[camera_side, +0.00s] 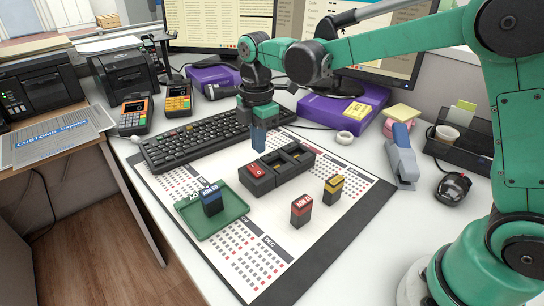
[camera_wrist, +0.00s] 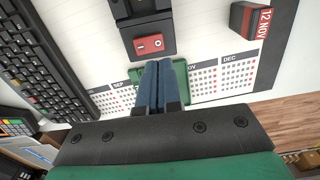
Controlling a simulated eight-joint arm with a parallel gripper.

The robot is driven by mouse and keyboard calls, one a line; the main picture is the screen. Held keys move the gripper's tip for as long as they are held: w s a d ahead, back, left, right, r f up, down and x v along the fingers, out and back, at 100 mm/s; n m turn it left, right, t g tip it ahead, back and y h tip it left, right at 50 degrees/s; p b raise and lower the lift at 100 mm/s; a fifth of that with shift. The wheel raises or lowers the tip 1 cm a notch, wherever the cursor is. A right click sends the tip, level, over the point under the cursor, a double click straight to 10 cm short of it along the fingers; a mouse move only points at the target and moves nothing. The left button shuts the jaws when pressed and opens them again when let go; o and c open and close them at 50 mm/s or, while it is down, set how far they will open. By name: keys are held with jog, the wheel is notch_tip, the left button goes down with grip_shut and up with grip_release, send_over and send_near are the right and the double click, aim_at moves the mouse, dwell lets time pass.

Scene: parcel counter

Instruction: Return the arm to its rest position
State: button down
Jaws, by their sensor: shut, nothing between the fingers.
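My gripper (camera_side: 258,148) is shut and empty, its blue fingers pointing down above the calendar mat (camera_side: 165,185) near the black holder. In the wrist view the two blue fingers (camera_wrist: 158,82) lie together with nothing between them. A blue-labelled block (camera_side: 211,200) stands in the green tray (camera_side: 240,207). A red-labelled block (camera_side: 301,210) and a yellow-labelled block (camera_side: 333,189) stand on the mat.
A keyboard (camera_side: 205,142) lies behind the mat, with card terminals (camera_side: 133,114) to its left. A stapler (camera_side: 402,160), a mouse (camera_side: 453,187) and a desk organiser (camera_side: 460,137) are on the right. Monitors stand at the back. The mat's front part is clear.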

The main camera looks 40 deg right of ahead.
jog(key=shift+s+r, duration=0.15)
jog(key=shift+r, duration=1.15)
dwell(0.5)
jog(key=s+d+m+t, duration=0.4)
jog(key=s+m+t, duration=0.3)
jog(key=s+m, duration=0.5)
jog(key=shift+d+r+m, duration=0.15)
jog(key=shift+r+m, duration=0.15)
jog(key=shift+m, duration=2.5)
